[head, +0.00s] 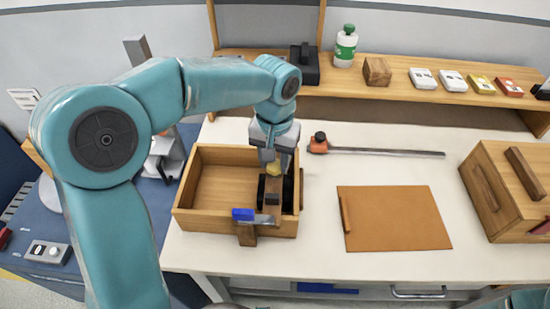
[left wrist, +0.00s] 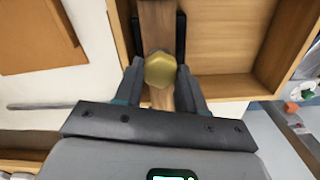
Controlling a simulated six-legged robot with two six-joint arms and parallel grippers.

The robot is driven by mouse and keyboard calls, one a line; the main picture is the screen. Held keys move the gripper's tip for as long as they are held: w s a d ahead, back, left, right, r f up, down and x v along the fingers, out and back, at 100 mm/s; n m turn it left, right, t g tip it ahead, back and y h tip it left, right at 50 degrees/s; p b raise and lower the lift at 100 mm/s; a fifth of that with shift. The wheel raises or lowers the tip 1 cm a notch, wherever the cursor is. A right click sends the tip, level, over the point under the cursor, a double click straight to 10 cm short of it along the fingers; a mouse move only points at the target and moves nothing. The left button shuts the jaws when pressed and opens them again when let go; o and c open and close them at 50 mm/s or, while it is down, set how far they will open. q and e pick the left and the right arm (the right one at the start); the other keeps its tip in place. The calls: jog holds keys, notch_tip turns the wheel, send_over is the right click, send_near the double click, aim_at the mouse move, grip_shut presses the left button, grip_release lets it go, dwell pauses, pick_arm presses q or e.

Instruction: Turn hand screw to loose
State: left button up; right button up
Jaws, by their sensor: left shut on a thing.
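A yellow hexagonal knob (head: 273,169) sits on a brown wooden bar (head: 274,188) inside the open wooden box (head: 187,187). Black pieces flank the bar. My left gripper (head: 273,160) reaches down into the box from above. In the left wrist view, the gripper (left wrist: 161,82) has its two fingers on either side of the yellow knob (left wrist: 160,68), shut on it. The wooden bar (left wrist: 158,25) runs under the knob. The knob's lower side is hidden. My right gripper is not in view.
A blue-ended piece (head: 243,214) sits at the box's front wall. To the right lie a bar clamp (head: 385,152) and a brown board (head: 395,218). A wooden case (head: 490,195) stands at far right. The back shelf (head: 400,92) holds several small items. White table between them is clear.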

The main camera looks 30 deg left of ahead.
aim_at(275, 164)
pick_arm(q)
jog(key=n, duration=0.6)
jog(key=shift+s+f+n, duration=0.1)
jog(key=shift+n, duration=0.2)
jog(key=n+b, duration=0.1)
jog(key=n, duration=0.4)
jog(key=shift+n, duration=0.3)
jog(key=o, duration=1.1)
jog(key=shift+c, duration=0.2)
jog(key=shift+d, duration=0.1)
notch_tip(275, 164, up, 16)
jog(key=p, duration=0.2)
jog(key=shift+r+p, duration=0.25)
jog(key=shift+p, duration=0.1)
